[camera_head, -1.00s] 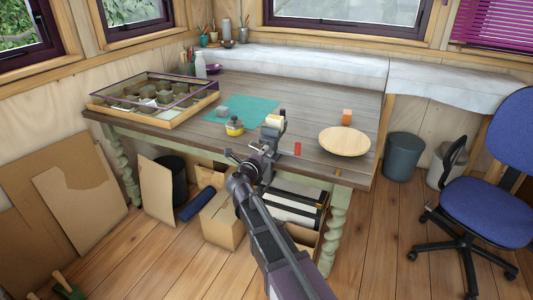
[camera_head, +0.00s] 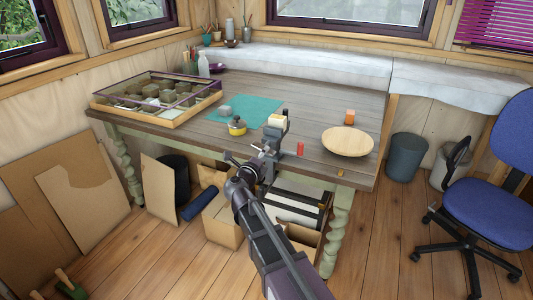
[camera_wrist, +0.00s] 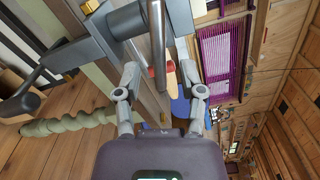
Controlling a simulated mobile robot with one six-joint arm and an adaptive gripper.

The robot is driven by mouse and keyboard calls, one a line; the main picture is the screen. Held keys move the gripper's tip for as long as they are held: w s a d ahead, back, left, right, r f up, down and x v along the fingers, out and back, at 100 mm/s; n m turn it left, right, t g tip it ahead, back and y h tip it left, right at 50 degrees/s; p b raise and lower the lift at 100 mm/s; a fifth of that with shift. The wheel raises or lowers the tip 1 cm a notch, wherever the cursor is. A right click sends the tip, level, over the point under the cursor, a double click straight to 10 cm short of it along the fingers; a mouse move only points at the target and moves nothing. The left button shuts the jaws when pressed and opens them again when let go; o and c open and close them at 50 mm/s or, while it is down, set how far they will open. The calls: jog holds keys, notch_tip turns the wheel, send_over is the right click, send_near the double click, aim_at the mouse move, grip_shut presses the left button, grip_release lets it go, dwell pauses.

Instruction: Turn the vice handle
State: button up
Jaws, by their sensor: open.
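The grey vice (camera_head: 271,150) stands at the front edge of the wooden workbench. In the wrist view its grey body and round screw end (camera_wrist: 126,20) fill the upper left. A shiny metal bar, which looks like the vice handle (camera_wrist: 157,45), runs between my fingers. My gripper (camera_wrist: 158,60) is open, with one finger on each side of this bar. I cannot tell whether either finger touches it. In the head view my gripper (camera_head: 247,172) is at the front of the vice, and my arm hides part of the handle.
Cardboard boxes (camera_head: 222,222) stand below. A blue chair (camera_head: 490,200) is at the right.

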jog(key=v, duration=0.9)
jog(key=shift+s, duration=0.3)
jog(key=s+d+f+m+g+h, duration=0.1)
jog(key=d+f+m+g, duration=0.4)
jog(key=d+m, duration=0.5)
jog(key=s+d+f+m+g+h, duration=0.1)
jog(key=d+f+m+g, duration=0.3)
jog(key=d+f+m, duration=0.5)
jog(key=s+d+f+m+g+y, duration=0.2)
jog(key=s+d+m+g+y, duration=0.3)
jog(key=m, duration=0.9)
jog(key=s+d+f+m+g+y, duration=0.3)
jog(key=s+m, duration=0.4)
jog(key=m, duration=0.7)
notch_tip(320, 180, up, 22)
jog(key=p, duration=2.1)
jog(key=shift+w+p, duration=0.25)
jog(key=shift+p, duration=0.15)
jog(key=shift+a+r, duration=0.1)
